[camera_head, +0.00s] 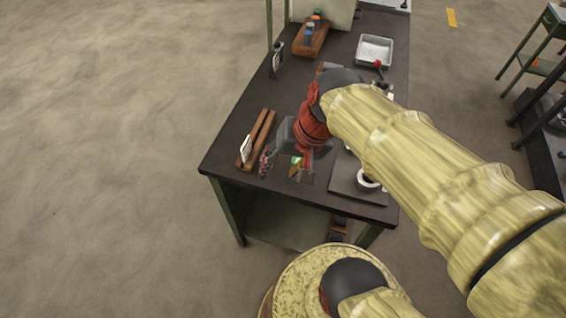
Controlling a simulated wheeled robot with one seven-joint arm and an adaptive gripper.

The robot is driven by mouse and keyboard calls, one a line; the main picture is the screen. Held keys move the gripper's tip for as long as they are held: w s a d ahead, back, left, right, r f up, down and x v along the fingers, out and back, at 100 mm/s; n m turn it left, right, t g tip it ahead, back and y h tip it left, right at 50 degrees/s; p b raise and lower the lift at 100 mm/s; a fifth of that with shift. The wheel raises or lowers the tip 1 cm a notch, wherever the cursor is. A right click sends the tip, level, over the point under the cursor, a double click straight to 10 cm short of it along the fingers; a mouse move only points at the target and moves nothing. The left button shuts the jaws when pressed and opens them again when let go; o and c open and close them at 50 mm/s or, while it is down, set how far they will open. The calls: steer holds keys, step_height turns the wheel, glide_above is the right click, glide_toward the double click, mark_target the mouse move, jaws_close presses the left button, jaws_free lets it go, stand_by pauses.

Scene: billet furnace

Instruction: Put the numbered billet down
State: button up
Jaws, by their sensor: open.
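My arm reaches from the right over the dark workbench (228,166). Its red wrist points down at the bench's near left part. My gripper (284,166) is open, low over the bench top near the front edge. A small orange-tan piece with a green patch (297,166) shows beside the fingers. It is too small for me to read a number or be sure that it is the billet. I cannot tell whether it touches the bench or a finger.
A wooden rack (264,128) with a white card (246,148) stands left of my gripper. A dark plate with a white ring (368,181) lies to the right. A metal tray (375,50) and a wooden holder with small bottles (311,38) stand farther back.

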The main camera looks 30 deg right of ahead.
steer(key=r+n, duration=0.1)
steer(key=n, duration=0.1)
steer(key=s+r+n+t+h, duration=0.1)
steer(key=r+n, duration=0.1)
steer(key=s+r+n+t+h, duration=0.1)
steer(key=n, duration=0.1)
steer(key=shift+s+a+r, duration=0.15)
steer(key=shift+a+r, duration=0.1)
steer(key=shift+a, duration=0.1)
